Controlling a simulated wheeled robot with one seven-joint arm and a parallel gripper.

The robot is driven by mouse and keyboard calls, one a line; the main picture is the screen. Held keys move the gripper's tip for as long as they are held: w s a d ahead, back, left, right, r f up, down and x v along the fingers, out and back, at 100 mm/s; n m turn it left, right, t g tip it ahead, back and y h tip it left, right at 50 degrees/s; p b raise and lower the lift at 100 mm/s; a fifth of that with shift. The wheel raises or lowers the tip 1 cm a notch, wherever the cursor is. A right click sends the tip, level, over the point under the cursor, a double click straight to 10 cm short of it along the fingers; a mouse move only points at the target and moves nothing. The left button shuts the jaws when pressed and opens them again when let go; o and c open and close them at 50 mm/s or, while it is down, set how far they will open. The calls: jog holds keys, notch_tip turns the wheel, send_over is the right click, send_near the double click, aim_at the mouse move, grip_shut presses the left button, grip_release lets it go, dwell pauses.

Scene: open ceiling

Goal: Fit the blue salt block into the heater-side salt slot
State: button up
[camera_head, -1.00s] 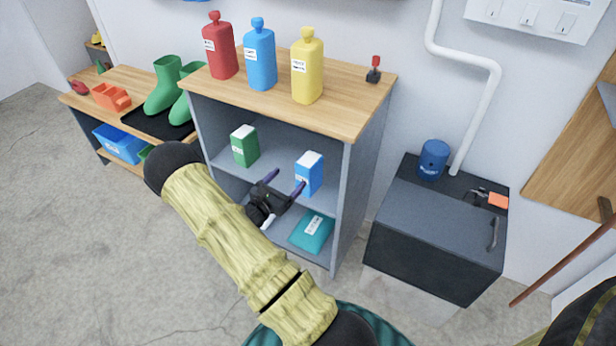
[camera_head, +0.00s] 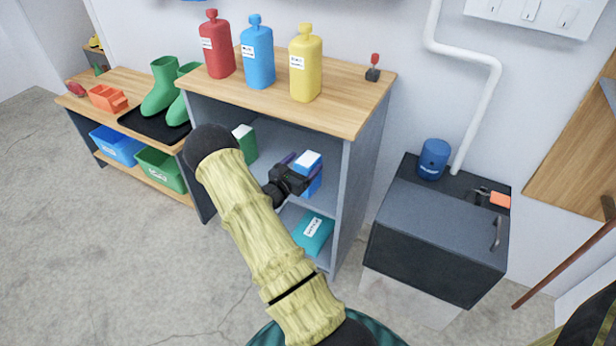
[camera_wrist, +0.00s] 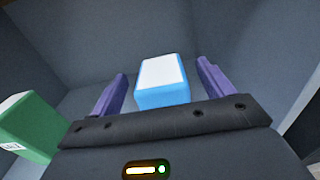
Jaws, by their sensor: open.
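The blue salt block (camera_head: 312,160), a box with a white top, stands upright on the middle shelf of the cabinet, toward its right side. In the wrist view the blue block (camera_wrist: 163,94) lies between the two purple fingers of my gripper (camera_wrist: 163,88), with a gap on each side. My gripper (camera_head: 300,172) is open at the front of the block in the head view and partly covers it. I cannot tell which place is the heater-side salt slot. A dark heater-like box (camera_head: 440,230) with a lid and handle stands right of the cabinet.
A green box (camera_head: 245,143) stands left on the same shelf and also shows in the wrist view (camera_wrist: 30,125). The cabinet's right side panel (camera_head: 360,180) is close to the gripper. Red, blue and yellow bottles (camera_head: 306,65) stand on the wooden top. A teal packet (camera_head: 313,235) lies below.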

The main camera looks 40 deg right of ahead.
aim_at(308, 159)
jog(key=x, duration=0.3)
jog(key=shift+a, duration=0.1)
dwell(0.3)
grip_shut()
jog(key=shift+r, duration=0.15)
